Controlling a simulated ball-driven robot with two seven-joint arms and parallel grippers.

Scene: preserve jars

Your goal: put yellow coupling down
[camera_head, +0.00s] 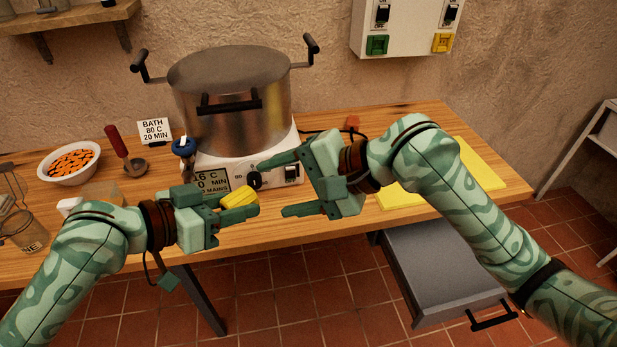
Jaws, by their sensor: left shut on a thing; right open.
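The yellow coupling (238,196) is held between the fingers of my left gripper (236,204), above the front part of the wooden table, in front of the hotplate. The gripper's fingers cover part of it. My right gripper (272,186) is open and empty, its fingers pointing left toward the coupling and apart from it. One of its fingers overlaps the hotplate's front in the picture.
A large steel pot (232,95) stands on the white hotplate (283,180). A white bowl of orange pieces (70,162) and a red-handled ladle (117,142) are at left. Yellow cloth (478,172) lies at right. A grey drawer (440,275) stands open below the table.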

